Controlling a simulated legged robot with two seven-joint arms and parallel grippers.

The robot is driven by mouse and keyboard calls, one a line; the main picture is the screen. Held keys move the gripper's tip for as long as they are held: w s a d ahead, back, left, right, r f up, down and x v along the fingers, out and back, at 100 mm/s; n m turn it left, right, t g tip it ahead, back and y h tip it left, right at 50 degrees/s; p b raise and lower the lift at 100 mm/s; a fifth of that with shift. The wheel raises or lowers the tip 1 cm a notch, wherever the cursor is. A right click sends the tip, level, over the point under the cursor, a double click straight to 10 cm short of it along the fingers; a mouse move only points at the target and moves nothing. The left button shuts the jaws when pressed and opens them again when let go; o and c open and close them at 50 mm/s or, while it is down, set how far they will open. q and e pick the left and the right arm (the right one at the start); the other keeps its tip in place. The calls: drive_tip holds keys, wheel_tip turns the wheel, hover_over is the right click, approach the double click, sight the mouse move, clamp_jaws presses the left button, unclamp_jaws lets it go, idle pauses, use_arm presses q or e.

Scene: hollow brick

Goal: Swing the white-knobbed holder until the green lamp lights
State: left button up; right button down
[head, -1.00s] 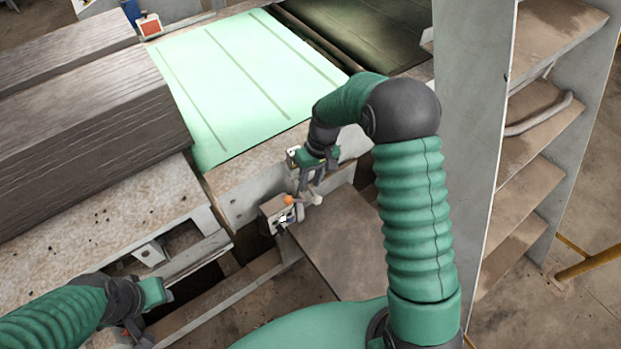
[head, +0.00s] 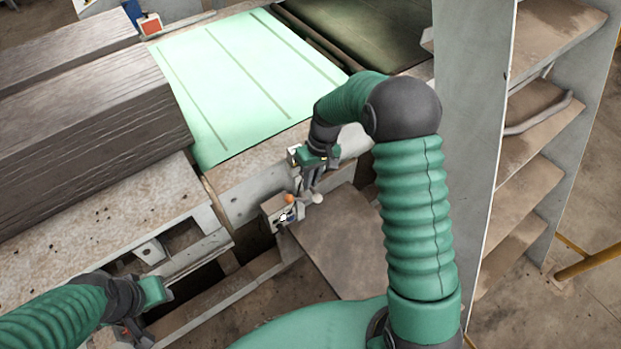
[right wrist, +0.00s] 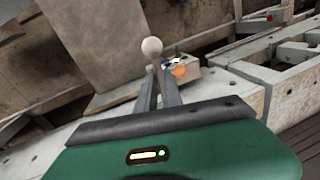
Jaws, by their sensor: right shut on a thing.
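The white-knobbed holder (head: 317,198) stands at the front edge of the bench, beside a small grey box (head: 273,213) with an orange round part (head: 290,199). My right gripper (head: 305,190) is shut on the holder. In the right wrist view the white ball knob (right wrist: 152,46) shows just beyond the fingertips (right wrist: 156,76), which hide the part gripped. The orange part (right wrist: 180,71) is to their right. I cannot make out a lit green lamp on the box. My left gripper (head: 150,312) is low on the left, away from the holder; its fingers are too unclear to judge.
A pale green panel (head: 245,80) lies behind the bench edge. Dark grey ribbed blocks (head: 90,120) are stacked at the left. A shelf unit (head: 470,130) stands close to my right arm. A brown plate (head: 335,240) lies below the holder.

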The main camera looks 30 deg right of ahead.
idle(0.7)
drive_tip(key=d+n, duration=0.2)
drive_tip(key=shift+w+n+g, duration=0.2)
drive_tip(key=shift+n+g, duration=0.1)
drive_tip(key=shift+n, duration=0.1)
drive_tip(key=c, duration=1.6)
unclamp_jaws()
drive_tip(key=shift+a, duration=0.1)
drive_tip(key=shift+c, duration=0.2)
drive_tip(key=shift+o, duration=0.8)
drive_tip(key=shift+w, duration=0.1)
drive_tip(key=w+d+r+b, duration=0.1)
drive_tip(key=d+r+b, duration=0.2)
drive_tip(key=r, duration=1.3)
drive_tip(key=shift+d+r, duration=0.15)
drive_tip(key=shift+d, duration=0.05)
